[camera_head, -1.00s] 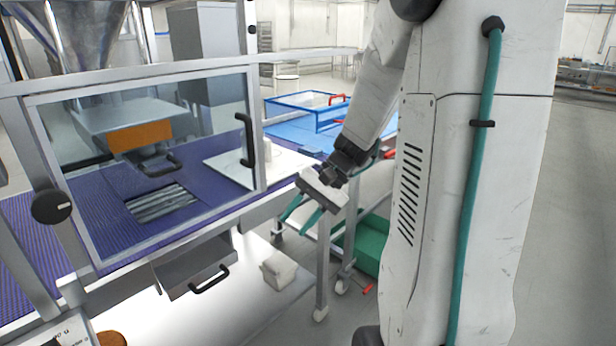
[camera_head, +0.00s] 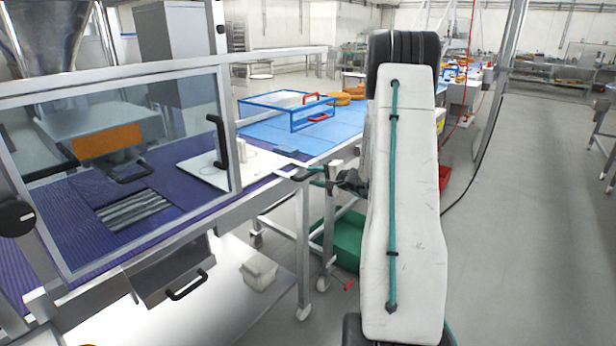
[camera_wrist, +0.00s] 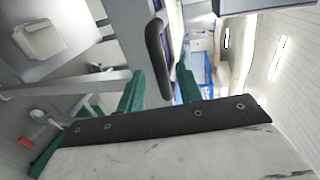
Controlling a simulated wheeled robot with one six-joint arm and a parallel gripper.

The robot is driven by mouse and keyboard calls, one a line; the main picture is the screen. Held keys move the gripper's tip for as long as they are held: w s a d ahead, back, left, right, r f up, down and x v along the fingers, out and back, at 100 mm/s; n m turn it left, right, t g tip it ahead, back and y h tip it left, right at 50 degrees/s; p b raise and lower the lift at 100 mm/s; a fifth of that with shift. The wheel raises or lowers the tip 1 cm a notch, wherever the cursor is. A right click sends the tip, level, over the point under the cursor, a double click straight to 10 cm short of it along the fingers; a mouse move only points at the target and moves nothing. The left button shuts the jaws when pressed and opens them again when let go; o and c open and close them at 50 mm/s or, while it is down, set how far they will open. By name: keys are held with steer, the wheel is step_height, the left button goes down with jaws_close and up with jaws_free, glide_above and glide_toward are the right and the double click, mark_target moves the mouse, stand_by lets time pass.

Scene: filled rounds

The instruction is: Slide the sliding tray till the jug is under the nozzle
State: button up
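My gripper (camera_head: 306,174) is open and empty, its teal fingers pointing left toward the guarded machine. In the wrist view its fingers (camera_wrist: 158,82) stand apart, with a black handle (camera_wrist: 158,60) showing beyond and between them; I see no contact. A white plate (camera_head: 205,172) lies at the right end of the purple belt, carrying a small white upright piece (camera_head: 241,152), partly behind the door frame. A white tub-like vessel (camera_head: 258,273) stands on the lower shelf. I cannot tell which of these are the tray and jug. A metal hopper (camera_head: 45,35) is at upper left; its nozzle is not clear.
A clear framed door (camera_head: 140,205) with a black handle (camera_head: 217,141) fronts the machine. A metal box with a handle (camera_head: 172,272) hangs below the belt. A blue table with a blue-framed bin (camera_head: 287,117) lies beyond. A green crate (camera_head: 347,240) is underneath. Floor at right is clear.

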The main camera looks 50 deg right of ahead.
mark_target(310, 176)
steer(key=shift+x, duration=1.8)
steer(key=shift+a, duration=0.1)
steer(key=shift+c, duration=0.4)
jaws_close()
